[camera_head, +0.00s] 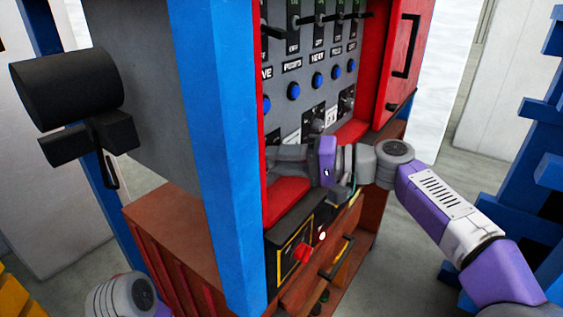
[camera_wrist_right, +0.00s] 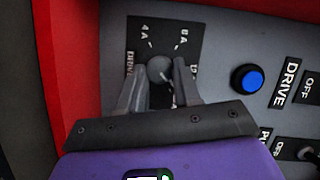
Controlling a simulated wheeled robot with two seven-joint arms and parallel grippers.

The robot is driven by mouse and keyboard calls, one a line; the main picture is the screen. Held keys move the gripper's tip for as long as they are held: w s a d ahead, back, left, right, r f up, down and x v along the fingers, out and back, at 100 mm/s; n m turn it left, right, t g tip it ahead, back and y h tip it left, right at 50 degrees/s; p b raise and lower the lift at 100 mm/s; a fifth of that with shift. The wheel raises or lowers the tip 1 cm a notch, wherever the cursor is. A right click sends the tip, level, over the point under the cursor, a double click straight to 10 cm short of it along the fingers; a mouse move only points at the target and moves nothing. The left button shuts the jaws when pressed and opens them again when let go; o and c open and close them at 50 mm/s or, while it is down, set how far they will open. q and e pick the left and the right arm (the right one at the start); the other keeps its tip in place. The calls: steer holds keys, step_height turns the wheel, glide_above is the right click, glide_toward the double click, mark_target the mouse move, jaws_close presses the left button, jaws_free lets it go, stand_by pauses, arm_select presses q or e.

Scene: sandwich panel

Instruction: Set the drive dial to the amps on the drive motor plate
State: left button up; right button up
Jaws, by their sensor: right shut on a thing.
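The drive dial (camera_wrist_right: 160,69) is a round grey knob on a black plate marked DRIVE in the right wrist view. Its scale shows 4A and 8A, with another mark at the right partly hidden by a finger. My right gripper (camera_wrist_right: 163,87) is shut on the knob, with one finger on each side. Where the dial points is unclear. In the head view my right gripper (camera_head: 276,154) reaches into the panel; its tips and the dial are hidden beside the blue post. I cannot make out a drive motor plate. My left gripper is out of view.
The blue post (camera_head: 213,150) stands in front of the cabinet. Blue buttons (camera_head: 317,80), switches and other dials (camera_head: 346,101) line the panel. A red door (camera_head: 401,60) is at the right. A red knob (camera_head: 304,252) and drawer handles sit below.

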steer(key=shift+f+m+y+b, duration=0.3)
steer(key=shift+m+y+b, duration=0.2)
steer(key=shift+m, duration=0.8)
steer(key=o, duration=1.1)
steer(key=shift+a+r, duration=0.1)
steer(key=shift+c, duration=0.2)
steer(key=v, duration=0.7)
steer(key=shift+s+d, duration=0.1)
steer(key=shift+d, duration=0.25)
